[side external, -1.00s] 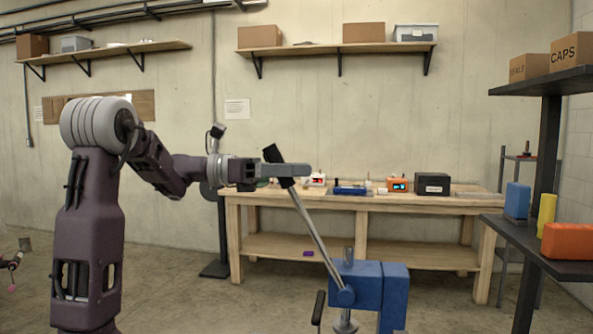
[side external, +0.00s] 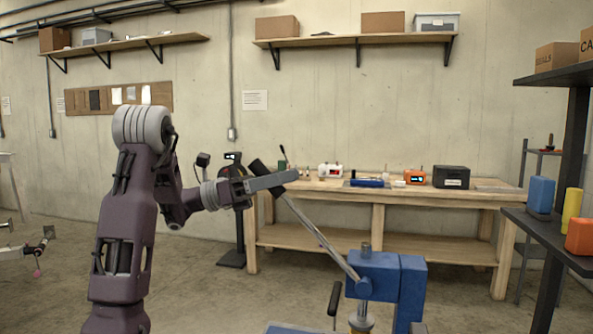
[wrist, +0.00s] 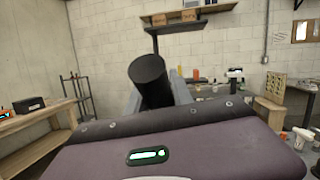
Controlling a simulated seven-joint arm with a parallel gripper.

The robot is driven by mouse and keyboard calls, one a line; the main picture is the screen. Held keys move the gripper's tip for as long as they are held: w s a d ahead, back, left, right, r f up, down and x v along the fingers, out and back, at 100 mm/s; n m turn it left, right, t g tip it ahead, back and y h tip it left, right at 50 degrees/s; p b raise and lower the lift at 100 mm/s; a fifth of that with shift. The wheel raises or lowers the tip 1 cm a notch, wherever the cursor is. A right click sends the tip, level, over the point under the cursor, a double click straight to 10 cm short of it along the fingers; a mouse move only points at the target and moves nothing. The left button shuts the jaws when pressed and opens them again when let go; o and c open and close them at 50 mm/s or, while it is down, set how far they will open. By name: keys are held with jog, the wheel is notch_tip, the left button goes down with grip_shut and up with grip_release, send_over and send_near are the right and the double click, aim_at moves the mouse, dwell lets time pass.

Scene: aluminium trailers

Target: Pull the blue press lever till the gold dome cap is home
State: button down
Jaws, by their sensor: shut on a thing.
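The blue press (side external: 375,275) stands low at the right of centre in the side view, partly cut off by the bottom edge. Its lever (side external: 318,235) is a silver rod leaning up and to the left, with a black grip (side external: 258,168) at its top. My gripper (side external: 278,183) is shut on that black grip, which sticks out above the fingers. The wrist view shows the round end of the grip (wrist: 149,72) between the grey fingers. A gold piece (side external: 361,323), likely the dome cap, shows under the ram at the bottom edge. Its seat is hidden.
A wooden workbench (side external: 400,196) with boxes and small devices stands behind the press. A dark shelf unit (side external: 552,240) with blue, yellow and orange items stands at the right.

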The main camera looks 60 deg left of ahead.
aim_at(261, 162)
jog(key=c, duration=1.1)
grip_release()
jog(key=v, duration=0.5)
jog(key=shift+s+r, duration=0.1)
jog(key=shift+r, duration=0.2)
notch_tip(261, 162, up, 6)
jog(key=shift+r, duration=0.25)
